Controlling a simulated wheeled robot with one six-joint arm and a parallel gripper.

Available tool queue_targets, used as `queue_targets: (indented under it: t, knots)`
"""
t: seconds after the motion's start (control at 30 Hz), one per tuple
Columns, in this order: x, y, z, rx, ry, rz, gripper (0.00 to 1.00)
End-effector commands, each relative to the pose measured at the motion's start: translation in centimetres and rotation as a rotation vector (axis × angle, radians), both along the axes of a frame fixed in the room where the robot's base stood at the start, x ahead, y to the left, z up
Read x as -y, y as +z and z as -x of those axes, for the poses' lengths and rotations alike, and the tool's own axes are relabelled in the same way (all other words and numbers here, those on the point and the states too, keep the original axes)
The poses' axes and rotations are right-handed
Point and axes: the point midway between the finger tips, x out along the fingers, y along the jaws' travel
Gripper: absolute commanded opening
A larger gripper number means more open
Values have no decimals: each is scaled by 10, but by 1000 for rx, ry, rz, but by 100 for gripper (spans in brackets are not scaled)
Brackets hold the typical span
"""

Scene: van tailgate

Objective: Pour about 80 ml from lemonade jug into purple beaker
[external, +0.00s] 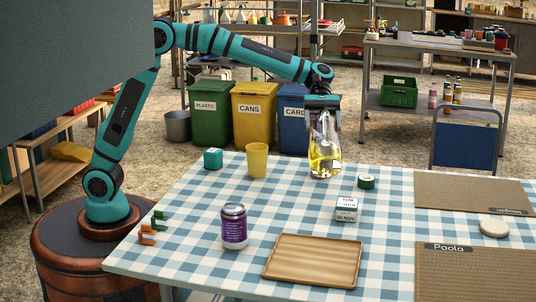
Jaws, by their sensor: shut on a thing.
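The lemonade jug (324,158) is a clear vessel with yellow liquid low in it, near the far edge of the checked table. My gripper (322,108) comes from above and is shut on the jug's upper part. The jug looks about upright; I cannot tell whether its base touches the cloth. A yellow beaker (257,160) stands upright to the left of the jug, apart from it; its inside is hidden. I see no purple beaker. The only purple item is a can (234,228) with a silver top, nearer the front.
On the table (205,232) are a teal cube (213,158), a dark green round item (367,182), a date block (348,209), a wooden tray (312,260), two clips (147,234), two woven mats (472,193) and a pale disc (494,228). Cloth between beaker and can is clear.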

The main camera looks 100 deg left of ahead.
Motion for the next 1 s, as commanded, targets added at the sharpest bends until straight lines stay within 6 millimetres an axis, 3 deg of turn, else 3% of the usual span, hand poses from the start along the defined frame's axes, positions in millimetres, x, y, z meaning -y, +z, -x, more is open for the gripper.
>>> queue_targets:
  t: [1.0]
  knots:
    - [-7, 21, 2, 36, 0, 140, 4]
